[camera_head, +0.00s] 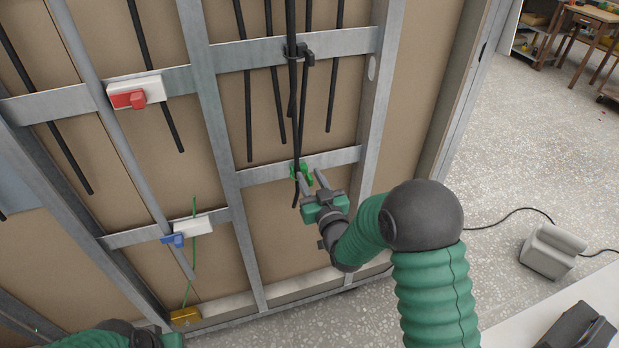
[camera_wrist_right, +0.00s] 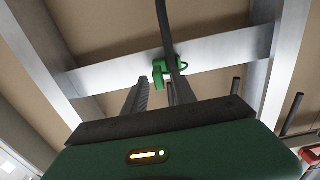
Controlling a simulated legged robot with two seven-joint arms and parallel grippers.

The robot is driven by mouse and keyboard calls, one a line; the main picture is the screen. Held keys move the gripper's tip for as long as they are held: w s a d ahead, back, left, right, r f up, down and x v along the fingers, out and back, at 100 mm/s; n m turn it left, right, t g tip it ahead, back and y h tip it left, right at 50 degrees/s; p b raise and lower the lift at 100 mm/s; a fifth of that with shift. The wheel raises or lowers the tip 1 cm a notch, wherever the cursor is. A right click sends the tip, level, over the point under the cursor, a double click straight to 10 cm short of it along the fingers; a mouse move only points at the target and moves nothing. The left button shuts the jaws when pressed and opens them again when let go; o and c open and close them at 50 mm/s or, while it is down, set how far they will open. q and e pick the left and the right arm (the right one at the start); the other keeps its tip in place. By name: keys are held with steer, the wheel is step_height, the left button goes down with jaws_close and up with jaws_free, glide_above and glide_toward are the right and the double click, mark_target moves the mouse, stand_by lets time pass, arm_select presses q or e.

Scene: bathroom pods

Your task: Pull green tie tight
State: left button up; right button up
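The green tie (camera_head: 301,172) is on the lower metal crossbar of the wall frame, at a hanging black cable (camera_head: 296,120). In the right wrist view, the green tie (camera_wrist_right: 159,70) shows beyond the fingertips, with the cable (camera_wrist_right: 166,40) passing in front of it. My right gripper (camera_head: 314,181) is open and empty, its fingers pointing at the tie from just below and to the right. The two fingers (camera_wrist_right: 156,82) stand apart in the wrist view; the cable partly covers one. My left arm shows at the bottom left edge; its fingers are hidden.
A black tie (camera_head: 299,54) holds cable on the upper crossbar. White blocks with a red clip (camera_head: 128,99) and a blue clip (camera_head: 173,239) sit on crossbars to the left. Other black cables hang nearby. A yellow piece (camera_head: 185,316) lies low on the frame.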

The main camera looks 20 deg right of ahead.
steer(key=shift+w, duration=0.4)
jaws_close()
stand_by(1.2)
